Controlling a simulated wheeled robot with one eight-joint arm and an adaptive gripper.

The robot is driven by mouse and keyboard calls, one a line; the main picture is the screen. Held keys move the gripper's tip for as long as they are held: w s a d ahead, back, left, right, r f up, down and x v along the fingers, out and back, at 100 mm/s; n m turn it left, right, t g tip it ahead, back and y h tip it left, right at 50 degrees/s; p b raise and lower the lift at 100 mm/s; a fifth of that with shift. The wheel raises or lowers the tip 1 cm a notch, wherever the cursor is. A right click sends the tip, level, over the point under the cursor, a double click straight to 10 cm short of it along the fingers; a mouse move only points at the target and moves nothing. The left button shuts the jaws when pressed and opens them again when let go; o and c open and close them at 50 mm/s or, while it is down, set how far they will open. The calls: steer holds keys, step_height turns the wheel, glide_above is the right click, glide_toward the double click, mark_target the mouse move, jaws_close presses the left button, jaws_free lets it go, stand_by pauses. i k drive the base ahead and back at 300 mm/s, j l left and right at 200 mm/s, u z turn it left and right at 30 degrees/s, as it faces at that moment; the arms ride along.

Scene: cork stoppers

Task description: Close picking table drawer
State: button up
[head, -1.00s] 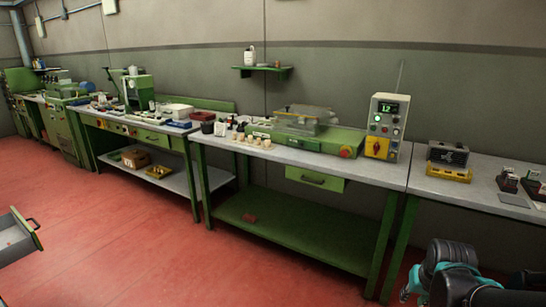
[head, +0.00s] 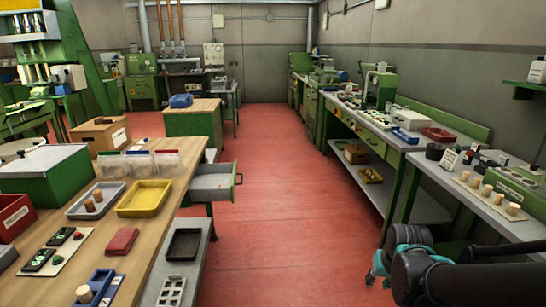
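The wooden-topped table (head: 182,186) stands at the left in the head view, with its top covered in trays and small goods. A drawer (head: 213,183) sticks out from its right side, beyond the near end. The drawer is pulled open, with a grey inside and a green front (head: 234,184) that carries a dark handle facing right. Its inside looks empty from here. Black and teal parts of my arm show at the lower right, well apart from the drawer.
The red floor aisle (head: 275,215) between the table and the right-hand workbench (head: 440,150) is clear. A lower shelf (head: 203,252) with a black tray (head: 184,244) juts out below the tabletop. A second wooden-topped green cabinet (head: 194,122) stands behind the drawer.

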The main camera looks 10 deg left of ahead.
mark_target(206, 176)
steer(key=i+l+u, duration=0.25)
steer(key=i+u, duration=0.25)
steer(key=i+l+u, duration=0.85)
steer(key=l+u, duration=0.15)
